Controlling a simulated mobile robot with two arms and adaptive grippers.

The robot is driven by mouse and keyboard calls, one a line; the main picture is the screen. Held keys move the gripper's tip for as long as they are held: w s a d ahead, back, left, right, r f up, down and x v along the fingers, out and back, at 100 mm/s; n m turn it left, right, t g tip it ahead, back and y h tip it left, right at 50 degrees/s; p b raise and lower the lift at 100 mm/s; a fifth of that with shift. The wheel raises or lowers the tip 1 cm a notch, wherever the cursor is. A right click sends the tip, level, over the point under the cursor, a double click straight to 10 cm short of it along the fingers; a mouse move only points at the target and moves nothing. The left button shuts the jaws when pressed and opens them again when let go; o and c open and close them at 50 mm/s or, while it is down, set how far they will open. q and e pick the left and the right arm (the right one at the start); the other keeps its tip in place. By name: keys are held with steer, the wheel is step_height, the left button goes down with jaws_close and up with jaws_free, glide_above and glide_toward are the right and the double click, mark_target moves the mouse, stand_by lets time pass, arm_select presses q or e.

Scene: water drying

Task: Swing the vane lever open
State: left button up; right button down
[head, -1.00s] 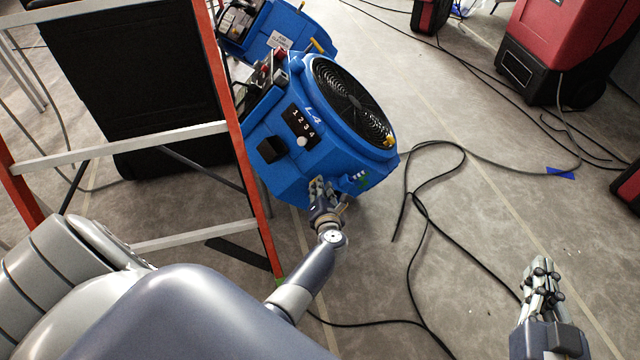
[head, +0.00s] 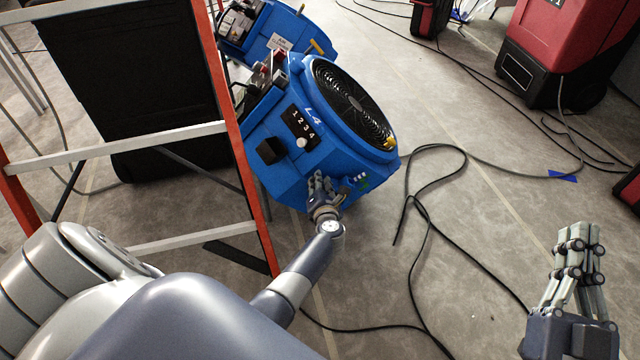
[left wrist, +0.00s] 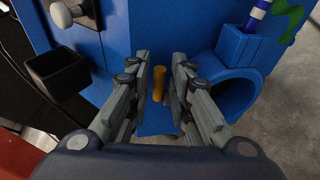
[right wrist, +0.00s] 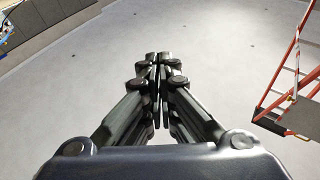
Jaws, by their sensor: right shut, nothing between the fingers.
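A blue air mover (head: 285,165) marked L4 stands beside the ladder in the head view. A short yellow lever (left wrist: 158,83) shows low on its blue side in the left wrist view; I take it to be the vane lever. My left gripper (head: 324,184) is at the lower front of the air mover. In the left wrist view the left gripper (left wrist: 168,68) is open, with the lever between and beyond its fingers; I cannot tell if they touch it. My right gripper (head: 580,240) is shut and empty over the floor at the right.
An orange ladder (head: 236,150) stands close left of the air mover. A black cable (head: 420,205) loops on the floor to the right. Another blue machine (head: 285,28) stands behind, and a red machine (head: 565,45) at the back right.

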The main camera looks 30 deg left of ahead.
arm_select(q)
jaws_close()
